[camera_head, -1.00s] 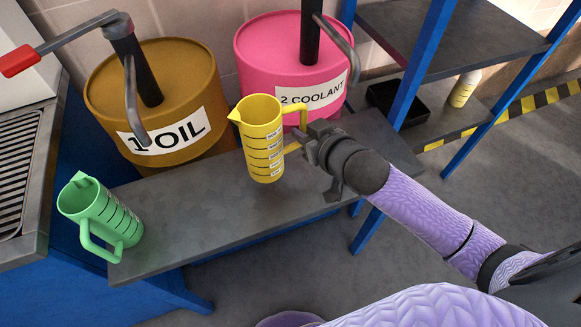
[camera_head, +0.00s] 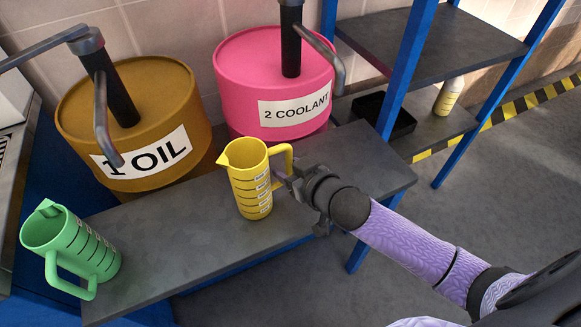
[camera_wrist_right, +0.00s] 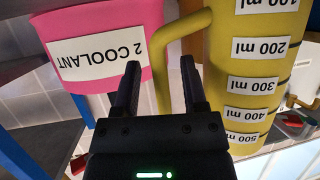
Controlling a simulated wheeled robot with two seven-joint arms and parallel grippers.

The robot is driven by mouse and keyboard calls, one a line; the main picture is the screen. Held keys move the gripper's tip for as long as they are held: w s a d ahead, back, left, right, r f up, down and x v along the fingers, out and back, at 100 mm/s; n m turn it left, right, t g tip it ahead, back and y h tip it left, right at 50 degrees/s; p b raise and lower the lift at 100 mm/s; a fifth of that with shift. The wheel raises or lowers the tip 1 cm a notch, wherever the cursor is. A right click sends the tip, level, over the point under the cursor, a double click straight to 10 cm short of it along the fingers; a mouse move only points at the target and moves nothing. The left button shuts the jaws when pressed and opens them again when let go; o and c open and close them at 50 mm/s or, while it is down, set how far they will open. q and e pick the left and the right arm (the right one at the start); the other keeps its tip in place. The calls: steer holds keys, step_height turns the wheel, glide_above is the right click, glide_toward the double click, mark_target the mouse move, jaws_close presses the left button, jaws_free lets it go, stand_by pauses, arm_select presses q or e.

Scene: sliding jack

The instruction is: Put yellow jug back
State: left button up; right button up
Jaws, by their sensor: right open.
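The yellow jug (camera_head: 249,186) stands upright on the grey bench (camera_head: 180,235), in front of the pink drum. Its handle is on the right side. The jug also shows large in the right wrist view (camera_wrist_right: 245,70), with its volume labels upside down there. My right gripper (camera_head: 286,180) is at the handle side of the jug. In the right wrist view, the gripper's two fingers (camera_wrist_right: 160,85) are apart, and the yellow handle (camera_wrist_right: 166,75) shows between them. I cannot tell if a finger touches it. My left gripper is not in view.
A green jug (camera_head: 82,248) stands at the bench's left end. The brown "1 OIL" drum (camera_head: 75,110) and pink "2 COOLANT" drum (camera_head: 240,75) stand behind. A blue-framed shelf (camera_head: 415,60) at right holds a black tray (camera_head: 390,118) and a bottle (camera_head: 448,97).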

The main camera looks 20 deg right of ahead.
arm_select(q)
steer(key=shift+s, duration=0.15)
